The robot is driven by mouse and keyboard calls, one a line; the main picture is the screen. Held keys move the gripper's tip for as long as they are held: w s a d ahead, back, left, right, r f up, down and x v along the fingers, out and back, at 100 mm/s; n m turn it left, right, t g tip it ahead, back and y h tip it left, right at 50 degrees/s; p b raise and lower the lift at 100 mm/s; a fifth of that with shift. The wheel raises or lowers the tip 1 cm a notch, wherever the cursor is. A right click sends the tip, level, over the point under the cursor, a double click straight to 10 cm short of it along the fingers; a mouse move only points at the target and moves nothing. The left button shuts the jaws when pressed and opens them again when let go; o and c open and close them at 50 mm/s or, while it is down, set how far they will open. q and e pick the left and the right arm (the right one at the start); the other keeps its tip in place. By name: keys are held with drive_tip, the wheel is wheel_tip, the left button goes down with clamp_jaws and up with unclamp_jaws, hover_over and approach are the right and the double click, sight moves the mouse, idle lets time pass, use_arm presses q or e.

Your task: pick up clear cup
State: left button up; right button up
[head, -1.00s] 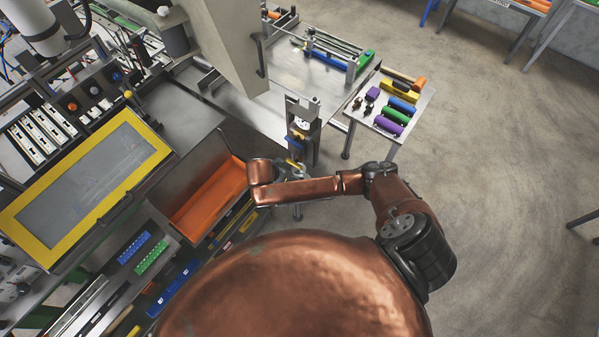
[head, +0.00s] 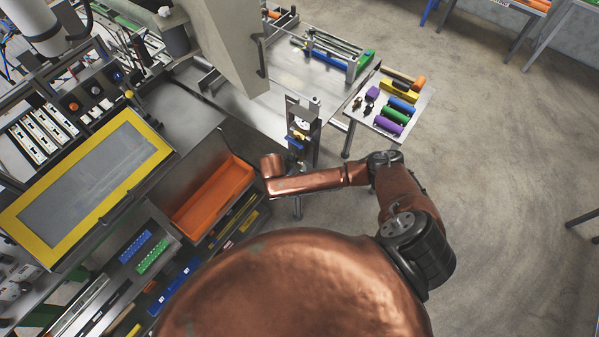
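I cannot make out a clear cup anywhere in the head view. My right arm comes in from the right and its copper wrist end is between the orange bin (head: 213,198) and the small upright metal fixture (head: 303,125). The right gripper's fingers do not show; the wrist and forearm hide that spot. My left arm and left gripper are not in the picture.
A small side table (head: 427,100) holds purple, green, blue and yellow pieces and an orange-ended tool. A yellow-framed panel (head: 160,150) stands at the left. A grey housing (head: 225,40) overhangs the bench. The floor (head: 510,170) at the right is open.

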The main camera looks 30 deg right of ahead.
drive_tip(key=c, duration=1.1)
